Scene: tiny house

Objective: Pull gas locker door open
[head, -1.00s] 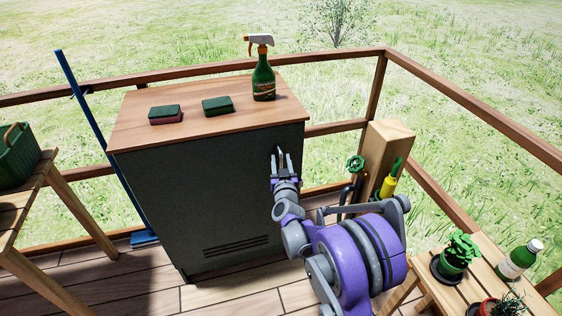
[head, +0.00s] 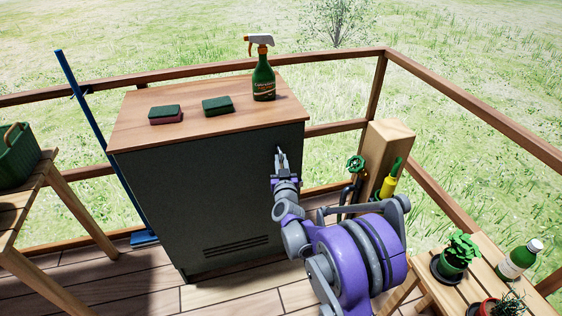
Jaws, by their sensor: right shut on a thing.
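The gas locker (head: 160,190) is a dark grey cabinet with a wooden top and a vent slot low on its front. Its door (head: 215,195) looks closed, flush with the cabinet. My right gripper (head: 281,153) is at the upper right of the door front. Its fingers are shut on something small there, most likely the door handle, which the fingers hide. My left gripper does not show.
A spray bottle (head: 263,78) and two sponges (head: 217,105) stand on the locker top. A blue-handled broom (head: 100,140) leans at left beside a wooden table (head: 70,195). A plant table (head: 480,275) is at right. Deck floor (head: 235,300) in front is clear.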

